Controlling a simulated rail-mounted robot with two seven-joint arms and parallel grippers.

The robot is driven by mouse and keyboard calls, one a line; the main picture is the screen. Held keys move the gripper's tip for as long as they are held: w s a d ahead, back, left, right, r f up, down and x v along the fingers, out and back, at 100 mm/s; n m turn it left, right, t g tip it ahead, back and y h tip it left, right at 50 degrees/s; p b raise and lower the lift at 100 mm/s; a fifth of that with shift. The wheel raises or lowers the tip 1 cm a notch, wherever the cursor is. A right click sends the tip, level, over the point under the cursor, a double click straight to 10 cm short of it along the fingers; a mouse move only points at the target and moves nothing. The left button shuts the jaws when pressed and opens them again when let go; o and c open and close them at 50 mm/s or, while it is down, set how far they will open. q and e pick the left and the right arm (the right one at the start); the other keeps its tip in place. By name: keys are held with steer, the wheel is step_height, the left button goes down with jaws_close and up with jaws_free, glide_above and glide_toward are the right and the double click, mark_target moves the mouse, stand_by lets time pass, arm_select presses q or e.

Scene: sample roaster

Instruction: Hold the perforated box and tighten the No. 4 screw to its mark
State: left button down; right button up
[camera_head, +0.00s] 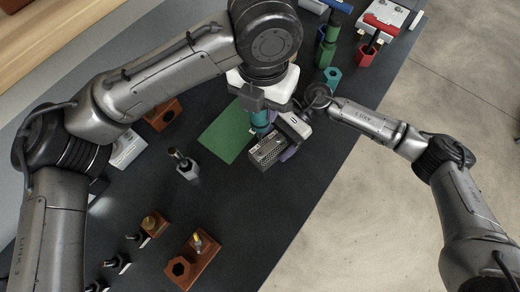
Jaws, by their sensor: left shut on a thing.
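The perforated box (268,151) is a small grey metal box with a hole pattern, on the dark bench beside a green mat. My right gripper (287,140) is against its right side; its fingers are too small and hidden to tell whether they are open or shut. My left gripper (261,106) is above the box and shut on a teal-handled tool (260,121), which points down towards the box. The tool's lower end is hard to make out. The No. 4 screw and its mark are not distinguishable.
The green mat (226,134) lies left of the box. Brown blocks (197,262) and several small dark pieces stand at the lower left. A green holder (327,50), a teal hexagonal holder (332,76) and a red holder (366,54) stand at upper right. The bench's right edge drops to the floor.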

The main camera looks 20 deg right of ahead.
steer(key=shift+o, duration=0.7)
steer(key=v, duration=1.2)
steer(key=shift+d+f, duration=0.1)
